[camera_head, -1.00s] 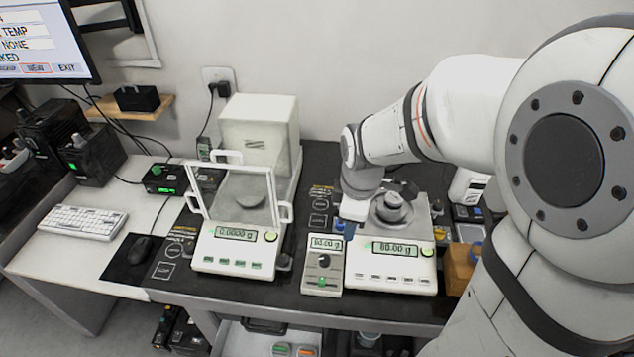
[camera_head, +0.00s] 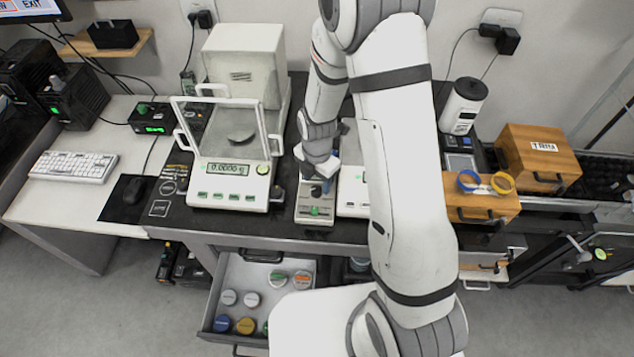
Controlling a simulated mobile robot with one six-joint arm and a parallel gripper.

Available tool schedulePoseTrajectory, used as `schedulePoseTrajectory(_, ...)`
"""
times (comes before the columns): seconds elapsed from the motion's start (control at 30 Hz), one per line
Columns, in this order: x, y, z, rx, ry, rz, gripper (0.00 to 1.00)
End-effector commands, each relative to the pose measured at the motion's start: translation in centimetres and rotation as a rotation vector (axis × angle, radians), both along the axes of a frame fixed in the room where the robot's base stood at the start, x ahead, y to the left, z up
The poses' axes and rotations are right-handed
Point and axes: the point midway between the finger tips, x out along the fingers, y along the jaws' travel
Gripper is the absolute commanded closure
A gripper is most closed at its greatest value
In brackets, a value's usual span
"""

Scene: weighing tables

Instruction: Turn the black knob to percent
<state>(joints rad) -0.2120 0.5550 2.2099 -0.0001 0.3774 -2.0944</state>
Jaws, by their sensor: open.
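The small white control box (camera_head: 301,212) stands on the black bench mat between the two balances. Its black knob (camera_head: 316,190) shows as a small dark spot just under my gripper, and a green button (camera_head: 315,211) is below it. My gripper (camera_head: 323,181) points down over the box at the knob; its jaws are open. The gripper hides the box's display and part of the knob, so I cannot tell the knob's setting or whether the fingers touch it.
The left balance (camera_head: 228,190) has a glass shield and reads about zero. My arm covers most of the right balance (camera_head: 352,192). An open drawer (camera_head: 226,290) with several round containers sticks out below the bench. A wooden box (camera_head: 480,205) stands right.

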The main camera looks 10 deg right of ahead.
Motion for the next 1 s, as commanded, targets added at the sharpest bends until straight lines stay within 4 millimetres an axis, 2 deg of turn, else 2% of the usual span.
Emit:
schedulePoseTrajectory(0.23,0.0,0.0,-2.3,-0.001,0.001,-0.001,0.5)
schedulePoseTrajectory(0.6,0.0,0.0,-2.7,0.0,-0.001,-0.001,0.51)
schedulePoseTrajectory(1.0,0.0,0.0,-2.7,0.001,-0.001,-0.001,0.83)
